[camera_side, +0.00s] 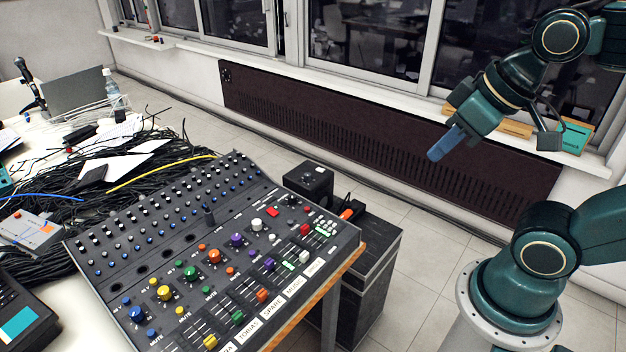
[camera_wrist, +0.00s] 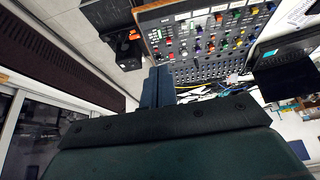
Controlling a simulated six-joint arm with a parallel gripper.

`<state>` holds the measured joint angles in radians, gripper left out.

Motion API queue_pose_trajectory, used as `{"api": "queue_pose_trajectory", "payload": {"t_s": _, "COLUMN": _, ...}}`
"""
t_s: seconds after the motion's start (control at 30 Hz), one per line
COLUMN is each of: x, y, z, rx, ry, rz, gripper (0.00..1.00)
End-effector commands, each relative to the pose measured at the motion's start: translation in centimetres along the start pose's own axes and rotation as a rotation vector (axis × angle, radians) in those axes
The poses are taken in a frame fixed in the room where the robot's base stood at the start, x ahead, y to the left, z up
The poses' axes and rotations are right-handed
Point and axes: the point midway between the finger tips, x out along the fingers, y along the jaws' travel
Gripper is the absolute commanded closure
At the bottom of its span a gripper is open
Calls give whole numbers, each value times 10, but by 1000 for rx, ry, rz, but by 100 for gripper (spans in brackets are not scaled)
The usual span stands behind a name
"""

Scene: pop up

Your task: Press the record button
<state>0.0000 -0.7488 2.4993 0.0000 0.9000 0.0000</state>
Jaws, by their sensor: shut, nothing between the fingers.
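A mixing console (camera_side: 165,215) with rows of coloured knobs, buttons and sliders lies tilted on the table in the side view. A wide red button (camera_side: 272,212) sits on its right part, and a red square button (camera_side: 305,229) sits nearer its right edge. No readable label tells me which one is the record button. My gripper (camera_side: 437,152) is shut and empty, high up to the right of the console and well apart from it. In the wrist view my gripper (camera_wrist: 158,76) points toward the console (camera_wrist: 205,35), whose small buttons are hard to make out.
A small black box (camera_side: 308,183) stands behind the console's right end, beside a dark cabinet (camera_side: 365,265). Tangled black cables (camera_side: 120,165) cover the table behind. A window sill with boxes (camera_side: 515,128) runs behind my arm. The air between gripper and console looks free.

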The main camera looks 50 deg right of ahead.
Motion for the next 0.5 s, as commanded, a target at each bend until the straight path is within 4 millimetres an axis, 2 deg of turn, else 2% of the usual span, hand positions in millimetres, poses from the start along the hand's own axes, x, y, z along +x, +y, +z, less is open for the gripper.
{"api": "queue_pose_trajectory", "payload": {"t_s": 0.27, "x": 5, "y": 1, "z": -16, "rx": 0, "ry": -28, "rz": 2, "gripper": 100}}
{"api": "queue_pose_trajectory", "payload": {"t_s": 0.5, "x": 20, "y": 4, "z": -50, "rx": -1, "ry": -83, "rz": 6, "gripper": 100}}
